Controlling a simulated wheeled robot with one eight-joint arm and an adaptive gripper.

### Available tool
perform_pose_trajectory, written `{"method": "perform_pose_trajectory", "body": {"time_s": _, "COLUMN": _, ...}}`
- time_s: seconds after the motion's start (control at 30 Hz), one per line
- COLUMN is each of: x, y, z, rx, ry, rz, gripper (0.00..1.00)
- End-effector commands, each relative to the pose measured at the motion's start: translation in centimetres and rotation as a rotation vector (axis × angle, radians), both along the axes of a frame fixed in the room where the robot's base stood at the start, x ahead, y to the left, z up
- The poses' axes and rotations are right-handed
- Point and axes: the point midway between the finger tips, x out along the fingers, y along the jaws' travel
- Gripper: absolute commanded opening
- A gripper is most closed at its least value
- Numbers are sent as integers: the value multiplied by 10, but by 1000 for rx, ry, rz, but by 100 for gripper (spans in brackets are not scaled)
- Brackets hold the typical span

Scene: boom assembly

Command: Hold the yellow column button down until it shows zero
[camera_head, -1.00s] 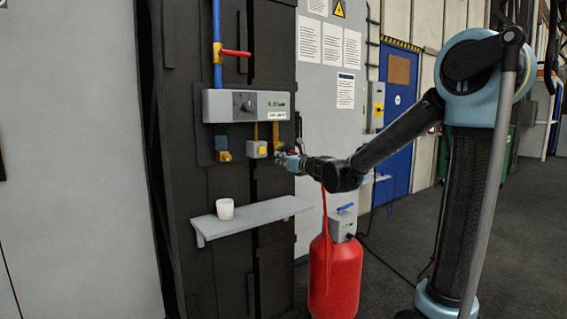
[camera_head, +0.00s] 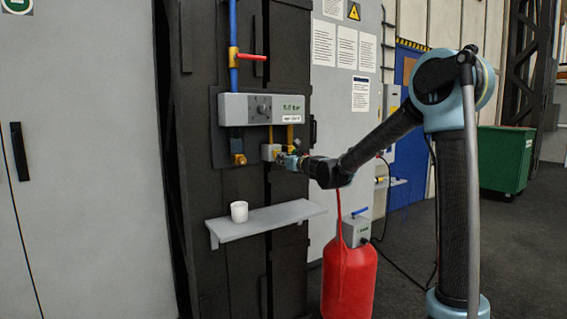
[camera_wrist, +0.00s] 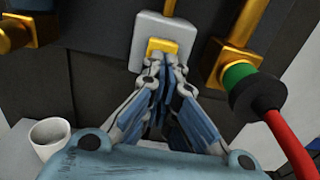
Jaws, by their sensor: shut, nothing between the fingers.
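The yellow button (camera_wrist: 161,44) sits on a small light-grey box (camera_wrist: 148,30) in the wrist view. In the head view the box (camera_head: 268,152) is below a grey panel unit (camera_head: 236,107) with a knob and a small green readout (camera_head: 291,107), too small to read surely. My gripper (camera_wrist: 164,60) is shut and empty. Its fingertips are at the lower edge of the button and cover part of it. They look in contact, but I cannot tell how far the button is pressed. In the head view my gripper (camera_head: 283,159) reaches the box from the right.
Brass fittings flank the box; the right one (camera_wrist: 236,62) carries a green and black connector (camera_wrist: 252,88) with a red hose, close to my fingers. A white cup (camera_head: 239,211) stands on a grey shelf (camera_head: 280,217) below. A red tank (camera_head: 349,283) stands on the floor.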

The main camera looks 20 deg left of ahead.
Motion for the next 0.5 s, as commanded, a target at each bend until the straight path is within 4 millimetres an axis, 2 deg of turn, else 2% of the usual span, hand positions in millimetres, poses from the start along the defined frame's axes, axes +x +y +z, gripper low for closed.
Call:
{"method": "perform_pose_trajectory", "body": {"time_s": 0.27, "x": 1, "y": 1, "z": 0, "rx": 0, "ry": 0, "rz": 0, "gripper": 0}}
{"method": "perform_pose_trajectory", "body": {"time_s": 0.5, "x": 13, "y": 15, "z": 0, "rx": 0, "ry": 0, "rz": 0, "gripper": 0}}
